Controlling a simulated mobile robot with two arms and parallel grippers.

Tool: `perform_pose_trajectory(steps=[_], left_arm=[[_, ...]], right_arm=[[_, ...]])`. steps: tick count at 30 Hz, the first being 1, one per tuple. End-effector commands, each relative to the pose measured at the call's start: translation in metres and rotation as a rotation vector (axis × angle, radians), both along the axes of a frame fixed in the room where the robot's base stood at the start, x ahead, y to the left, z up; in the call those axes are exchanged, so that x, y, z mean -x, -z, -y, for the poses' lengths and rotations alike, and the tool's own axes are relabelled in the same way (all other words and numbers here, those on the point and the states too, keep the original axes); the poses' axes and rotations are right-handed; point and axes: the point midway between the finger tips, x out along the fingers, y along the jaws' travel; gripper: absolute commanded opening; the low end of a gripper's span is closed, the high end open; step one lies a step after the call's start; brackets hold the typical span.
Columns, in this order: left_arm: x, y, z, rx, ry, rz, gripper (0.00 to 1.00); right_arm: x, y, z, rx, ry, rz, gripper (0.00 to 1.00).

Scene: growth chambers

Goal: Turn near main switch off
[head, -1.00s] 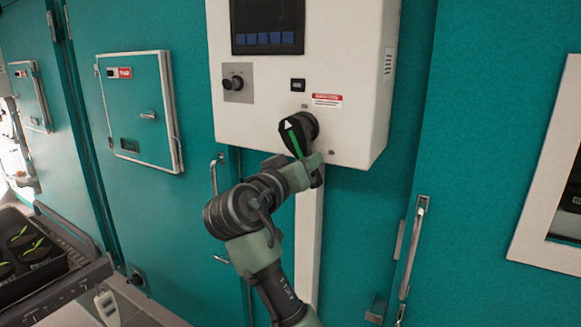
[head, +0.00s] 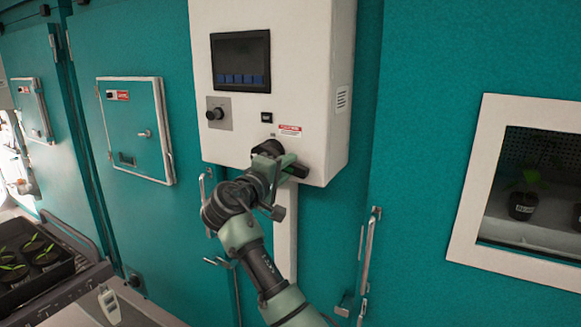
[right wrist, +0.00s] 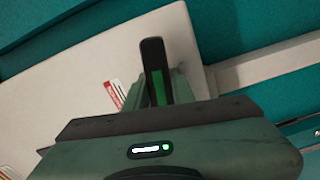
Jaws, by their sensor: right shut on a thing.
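The main switch is a black rotary handle (head: 298,169) low on the front of the white control box (head: 300,85). In the head view its end sticks out to the right, and my right gripper (head: 272,165) hides most of the rest. In the right wrist view the black handle (right wrist: 153,58) with its green stripe stands between the fingers of my right gripper (right wrist: 160,88), which is shut on it. My left gripper is not in view.
A small knob (head: 214,114) and a dark screen (head: 240,60) sit higher on the box. A door handle (head: 369,255) is at lower right. A tray of seedlings (head: 62,270) stands at lower left. A chamber window (head: 480,150) is at right.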

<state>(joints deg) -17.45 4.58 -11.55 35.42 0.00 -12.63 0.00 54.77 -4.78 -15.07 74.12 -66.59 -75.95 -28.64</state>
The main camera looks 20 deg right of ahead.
Motion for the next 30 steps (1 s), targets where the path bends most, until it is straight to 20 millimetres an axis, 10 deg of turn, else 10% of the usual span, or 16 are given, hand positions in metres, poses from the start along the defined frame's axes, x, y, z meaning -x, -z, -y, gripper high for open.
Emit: perform_pose_trajectory(steps=[28,30], left_arm=[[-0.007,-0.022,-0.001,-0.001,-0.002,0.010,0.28],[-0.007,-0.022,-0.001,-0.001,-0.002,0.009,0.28]], right_arm=[[-0.003,-0.019,0.001,0.131,0.005,-0.152,0.00],[-0.003,-0.019,0.001,0.131,0.005,-0.152,0.38]])
